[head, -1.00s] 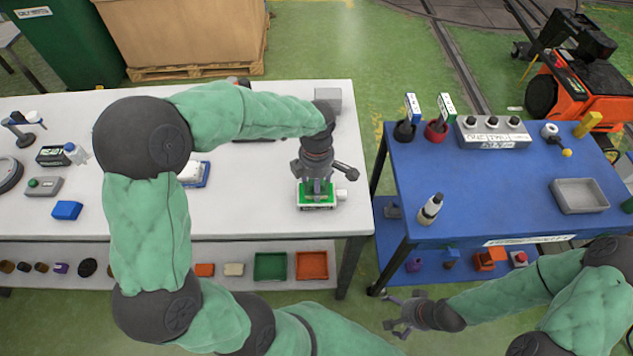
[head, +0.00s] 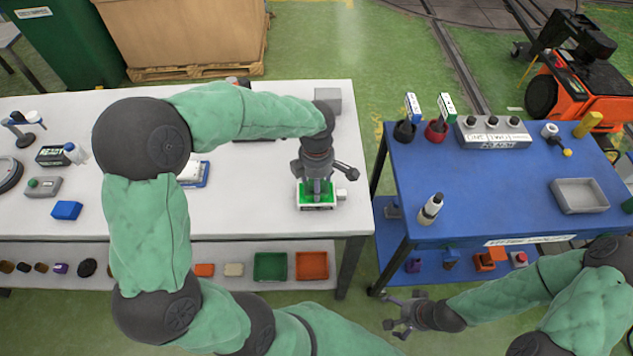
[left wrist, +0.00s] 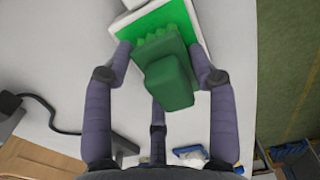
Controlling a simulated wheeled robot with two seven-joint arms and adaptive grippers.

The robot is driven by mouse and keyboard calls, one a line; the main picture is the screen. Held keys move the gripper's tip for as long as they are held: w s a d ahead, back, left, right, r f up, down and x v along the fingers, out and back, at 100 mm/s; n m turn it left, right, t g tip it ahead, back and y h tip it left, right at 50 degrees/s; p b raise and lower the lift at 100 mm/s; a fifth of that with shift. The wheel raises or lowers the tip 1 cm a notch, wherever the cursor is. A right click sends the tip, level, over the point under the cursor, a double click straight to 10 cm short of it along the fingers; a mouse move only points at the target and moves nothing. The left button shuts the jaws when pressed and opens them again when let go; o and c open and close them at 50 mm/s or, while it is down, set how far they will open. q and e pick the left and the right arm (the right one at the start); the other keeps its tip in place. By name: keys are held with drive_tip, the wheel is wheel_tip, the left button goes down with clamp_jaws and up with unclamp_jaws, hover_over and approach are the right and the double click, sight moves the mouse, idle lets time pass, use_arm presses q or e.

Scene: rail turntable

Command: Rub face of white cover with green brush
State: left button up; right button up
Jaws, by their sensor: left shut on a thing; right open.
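My left gripper (head: 317,190) points down at the front right of the white table. It is shut on the green brush (left wrist: 168,80), a dark green block with bumpy bristles along one edge. Under the brush is a piece with a white rim and bright green face, seemingly the white cover (left wrist: 130,24); it also shows in the head view (head: 317,207). The bristles are at or just over this face; I cannot tell if they touch. The gripper and brush hide part of the face. My right gripper (head: 393,314) is open and empty, low in front of the blue table.
A blue and white item (head: 203,174) lies left on the white table (head: 255,205). A grey block (head: 328,98) stands behind my left gripper. The blue table (head: 490,200) at right holds a bottle (head: 430,208) and a grey tray (head: 580,195). A gap separates the tables.

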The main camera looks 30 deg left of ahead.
use_arm(q)
drive_tip(key=shift+r+p, duration=2.4)
drive_tip(key=shift+r, duration=1.1)
